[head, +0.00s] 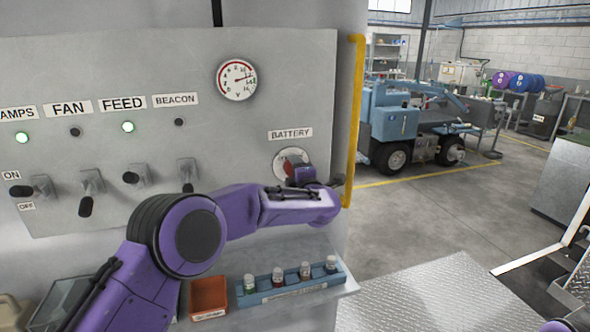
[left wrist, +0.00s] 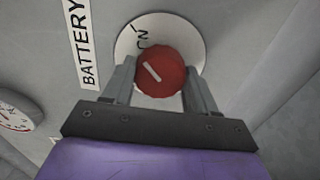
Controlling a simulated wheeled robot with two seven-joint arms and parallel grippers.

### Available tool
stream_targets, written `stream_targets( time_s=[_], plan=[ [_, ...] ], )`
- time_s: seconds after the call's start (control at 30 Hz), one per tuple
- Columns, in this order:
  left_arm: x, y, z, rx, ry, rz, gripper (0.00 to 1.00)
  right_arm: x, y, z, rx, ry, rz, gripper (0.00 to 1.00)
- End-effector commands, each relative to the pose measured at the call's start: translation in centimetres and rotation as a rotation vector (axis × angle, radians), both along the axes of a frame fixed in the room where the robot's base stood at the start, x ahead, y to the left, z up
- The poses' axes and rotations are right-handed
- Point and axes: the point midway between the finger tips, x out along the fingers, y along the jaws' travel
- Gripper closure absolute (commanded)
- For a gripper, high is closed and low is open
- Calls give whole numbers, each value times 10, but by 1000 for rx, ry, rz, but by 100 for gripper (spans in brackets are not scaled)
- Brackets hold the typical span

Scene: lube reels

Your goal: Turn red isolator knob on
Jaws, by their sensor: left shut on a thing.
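The red isolator knob (left wrist: 168,66) sits on a round white plate (left wrist: 132,44) beside the BATTERY label (left wrist: 83,45). In the left wrist view its white pointer line slants from upper left to lower right. The word ON is printed on the plate just above the knob. My left gripper (left wrist: 160,82) is shut on the knob, one finger on each side. In the head view my gripper (head: 302,174) partly hides the knob and plate below the BATTERY label (head: 290,133). My right gripper is not in view.
The grey panel (head: 140,75) carries a round gauge (head: 237,79) and several toggle switches to the left. A yellow vertical rail (head: 355,110) runs just right of the knob. Below my arm, a shelf holds a red bin (head: 208,296) and a blue rack (head: 290,287) of small bottles.

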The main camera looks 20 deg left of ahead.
Motion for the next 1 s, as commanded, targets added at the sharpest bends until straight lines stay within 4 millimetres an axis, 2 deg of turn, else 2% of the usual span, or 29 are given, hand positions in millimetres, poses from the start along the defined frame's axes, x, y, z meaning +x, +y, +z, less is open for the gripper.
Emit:
stream_targets(
  time_s=[0.5, 0.53, 0.6, 0.87, 1.0],
  plan=[
    [0, 0, 1, 20, 11, -2, 73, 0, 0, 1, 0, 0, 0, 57],
    [0, 0, 1, 20, 11, -2, 39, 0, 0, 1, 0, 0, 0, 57],
    [0, 0, 1, 19, 11, -2, 17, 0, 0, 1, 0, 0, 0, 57],
    [0, 0, 0, 17, 10, -1, 17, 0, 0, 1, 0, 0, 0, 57],
    [-10, -8, -2, 17, 10, -3, 17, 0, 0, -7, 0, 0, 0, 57]
  ],
)
